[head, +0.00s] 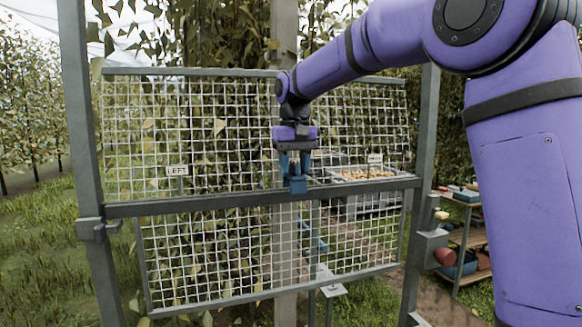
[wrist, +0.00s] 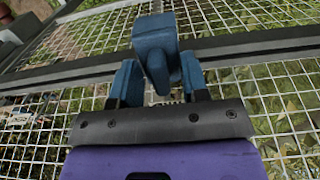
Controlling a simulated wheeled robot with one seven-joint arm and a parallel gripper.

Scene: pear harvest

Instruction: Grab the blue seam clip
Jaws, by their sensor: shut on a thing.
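The blue seam clip (head: 298,185) sits at the grey horizontal middle bar (head: 230,199) of the wire-mesh frame, near the middle of its width. My gripper (head: 294,162) comes down on it from above, with its blue fingers pointing down. In the wrist view the clip (wrist: 154,38) stands between the two finger tips of my gripper (wrist: 159,72), and the jaws are shut on it. The clip overlaps the grey bar (wrist: 255,45) in that view. Whether it still touches the bar is hard to tell.
Wire mesh panels (head: 190,125) fill the frame above and below the bar. A "LEFT" sign (head: 177,170) and another small sign (head: 375,158) stand by the mesh. Behind it is a crate (head: 372,201) with fruit. A shelf (head: 462,238) stands at the right. Grass lies at the left.

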